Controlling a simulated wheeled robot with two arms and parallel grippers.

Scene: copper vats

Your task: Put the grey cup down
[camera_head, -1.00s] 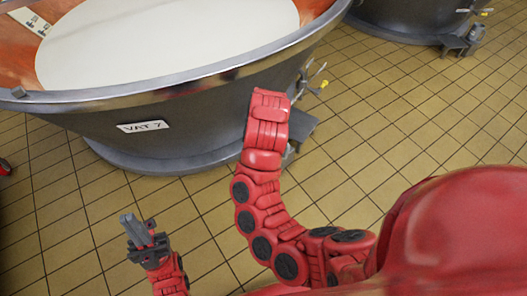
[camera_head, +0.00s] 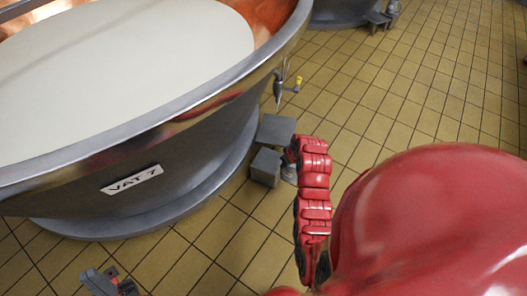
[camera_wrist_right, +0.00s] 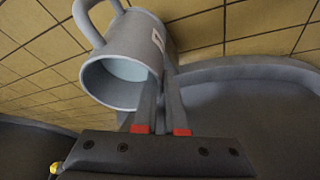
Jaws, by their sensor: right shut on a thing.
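The grey cup (camera_wrist_right: 125,50) fills the upper left of the right wrist view. Its handle is at the upper left, its open mouth faces the camera and a small pale label is on its side. My right gripper (camera_wrist_right: 162,85) is shut on the cup, with its two fingers close together at the cup's right side. In the head view my right arm reaches to the grey step blocks beside the vat; I cannot clearly make out the cup there. My left gripper (camera_head: 107,282) is low at the left edge of the floor, partly cut off, and its jaws are unclear.
The large vat (camera_head: 135,180) marked VAT 7, full of white liquid, fills the left. Another vat (camera_head: 340,15) stands behind. The tiled floor (camera_head: 430,100) to the right is clear.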

